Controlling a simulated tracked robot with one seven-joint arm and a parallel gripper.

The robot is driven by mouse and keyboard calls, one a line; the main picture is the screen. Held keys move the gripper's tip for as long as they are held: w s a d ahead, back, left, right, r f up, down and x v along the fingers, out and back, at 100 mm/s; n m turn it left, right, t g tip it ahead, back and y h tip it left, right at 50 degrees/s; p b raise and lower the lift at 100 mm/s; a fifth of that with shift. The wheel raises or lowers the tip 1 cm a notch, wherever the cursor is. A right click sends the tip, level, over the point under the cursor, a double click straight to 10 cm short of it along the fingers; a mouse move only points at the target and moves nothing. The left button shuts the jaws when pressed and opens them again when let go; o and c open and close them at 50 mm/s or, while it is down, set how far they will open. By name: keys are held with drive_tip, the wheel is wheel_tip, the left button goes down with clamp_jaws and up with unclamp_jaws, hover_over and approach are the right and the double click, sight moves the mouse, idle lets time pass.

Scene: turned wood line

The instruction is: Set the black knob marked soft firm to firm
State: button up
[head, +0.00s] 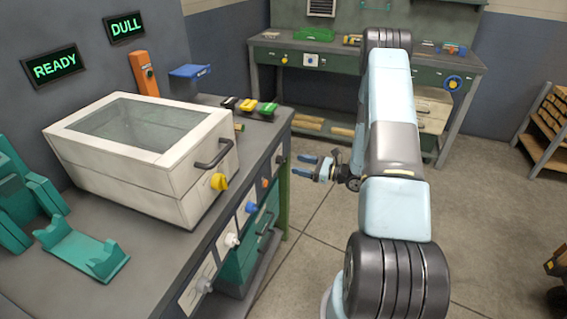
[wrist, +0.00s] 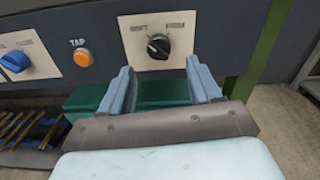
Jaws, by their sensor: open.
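The black knob (wrist: 158,47) sits on a pale square plate (wrist: 130,43) on the dark bench front in the wrist view. The plate reads SOFT at upper left and FIRM at upper right. A light mark shows on the knob's left part, but its exact pointing is too small to tell. My gripper (wrist: 161,80) is open and empty, one blue finger below left of the knob and the other below right, with no visible contact.
In the wrist view, an orange TAP button (wrist: 85,58) and a blue knob (wrist: 15,62) lie left of the plate. A green bench leg (wrist: 262,45) stands right. In the head view, a white lidded box (head: 95,160) stands on the bench; the floor (head: 320,250) is clear.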

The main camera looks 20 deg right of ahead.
sight(285, 161)
drive_tip(key=shift+x, duration=3.15)
drive_tip(key=shift+c, duration=0.2)
